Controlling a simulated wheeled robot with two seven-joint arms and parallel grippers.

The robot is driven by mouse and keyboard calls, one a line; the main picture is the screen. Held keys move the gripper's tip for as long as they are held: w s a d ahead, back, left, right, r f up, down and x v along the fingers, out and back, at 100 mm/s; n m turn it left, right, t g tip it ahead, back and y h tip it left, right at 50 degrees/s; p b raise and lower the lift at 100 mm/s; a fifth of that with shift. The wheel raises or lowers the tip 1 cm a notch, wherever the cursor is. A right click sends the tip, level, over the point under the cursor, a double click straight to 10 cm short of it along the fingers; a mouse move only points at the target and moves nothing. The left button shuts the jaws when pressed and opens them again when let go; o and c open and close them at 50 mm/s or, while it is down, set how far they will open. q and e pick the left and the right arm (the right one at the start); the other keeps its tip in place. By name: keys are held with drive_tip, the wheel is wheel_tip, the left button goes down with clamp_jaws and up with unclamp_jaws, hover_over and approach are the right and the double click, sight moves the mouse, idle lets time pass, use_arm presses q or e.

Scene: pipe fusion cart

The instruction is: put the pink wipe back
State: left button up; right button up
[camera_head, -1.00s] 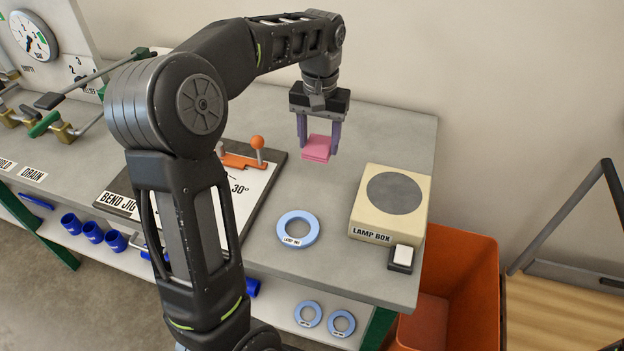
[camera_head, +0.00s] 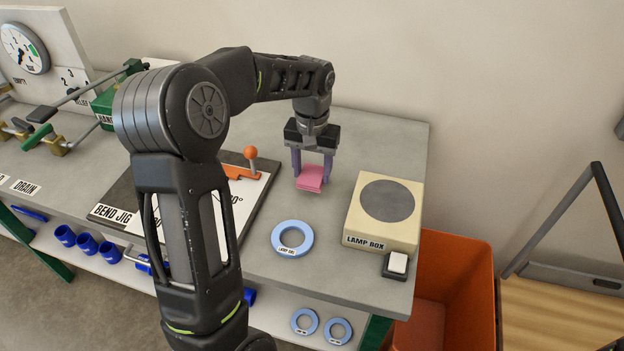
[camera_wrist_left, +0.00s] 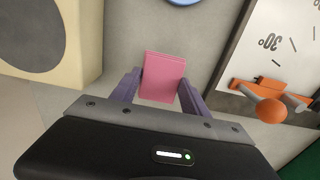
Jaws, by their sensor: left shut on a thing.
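The pink wipe (camera_head: 310,177) is a small folded pad between the purple fingers of my left gripper (camera_head: 311,172). It is at the cart top, between the bend jig and the lamp box; I cannot tell whether it touches the surface. In the left wrist view the pink wipe (camera_wrist_left: 163,77) sits between the fingers of my left gripper (camera_wrist_left: 160,88), which is shut on it. My right gripper is not in view.
The lamp box (camera_head: 408,226) stands right of the wipe, with a small white-topped switch (camera_head: 397,263) in front. A blue ring (camera_head: 292,253) lies nearer. The bend jig (camera_head: 118,203) with its orange handle is left. An orange bin (camera_head: 455,270) stands beyond the cart's right end.

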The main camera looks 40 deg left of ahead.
sight(312, 175)
use_arm(q)
drive_tip(key=shift+f, duration=1.8)
drive_tip(key=shift+f, duration=0.2)
drive_tip(key=o, duration=1.3)
drive_tip(key=shift+r, duration=0.2)
wheel_tip(312, 175, up, 12)
drive_tip(key=shift+r, duration=0.1)
